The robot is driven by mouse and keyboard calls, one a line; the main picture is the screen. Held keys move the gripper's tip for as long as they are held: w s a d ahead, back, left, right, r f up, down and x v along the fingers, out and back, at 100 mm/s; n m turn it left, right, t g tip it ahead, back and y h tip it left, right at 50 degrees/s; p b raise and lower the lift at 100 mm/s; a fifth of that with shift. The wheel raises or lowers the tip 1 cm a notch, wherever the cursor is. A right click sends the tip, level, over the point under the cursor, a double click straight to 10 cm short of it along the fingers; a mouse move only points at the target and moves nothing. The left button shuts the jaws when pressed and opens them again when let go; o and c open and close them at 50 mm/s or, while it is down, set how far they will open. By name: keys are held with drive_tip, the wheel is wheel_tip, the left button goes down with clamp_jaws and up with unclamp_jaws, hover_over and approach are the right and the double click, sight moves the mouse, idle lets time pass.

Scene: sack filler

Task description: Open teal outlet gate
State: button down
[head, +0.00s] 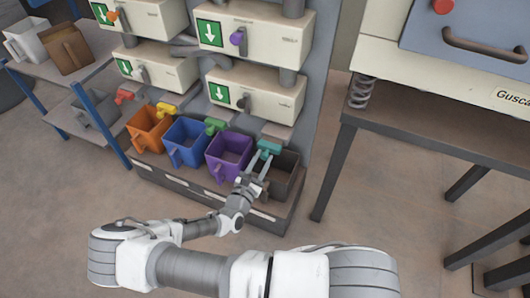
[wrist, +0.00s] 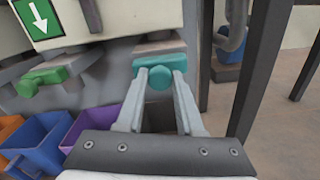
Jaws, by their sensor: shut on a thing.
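The teal outlet gate (head: 269,147) is at the right end of a row of coloured gates, under the lower right cream unit. Its teal handle (wrist: 159,78) fills the space between my fingertips in the wrist view. My gripper (head: 258,163) reaches it from the front and is shut on its rounded knob. The teal bar (wrist: 160,63) spreads out behind the fingers. A dark grey bin (head: 288,175) stands below the teal gate, partly hidden by my gripper.
Purple (head: 229,152), blue (head: 187,142) and orange (head: 149,129) bins stand left of my gripper. The green gate (wrist: 42,82) is close on the left. A dark table (head: 440,130) with legs stands to the right, with bare floor between.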

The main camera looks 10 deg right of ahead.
sight(263, 158)
drive_tip(key=p+v, duration=0.1)
drive_tip(key=v, duration=0.2)
drive_tip(key=shift+s+a+r, duration=0.1)
drive_tip(key=shift+s, duration=0.05)
drive_tip(key=shift+s+a, duration=0.2)
drive_tip(key=shift+s, duration=0.15)
drive_tip(key=c, duration=0.5)
unclamp_jaws()
drive_tip(key=shift+c, duration=0.2)
drive_tip(key=p+v, duration=0.2)
drive_tip(key=v, duration=1.5)
drive_tip(key=shift+s+a+p, duration=0.15)
drive_tip(key=shift+s+p, duration=0.05)
drive_tip(key=shift+p, duration=0.2)
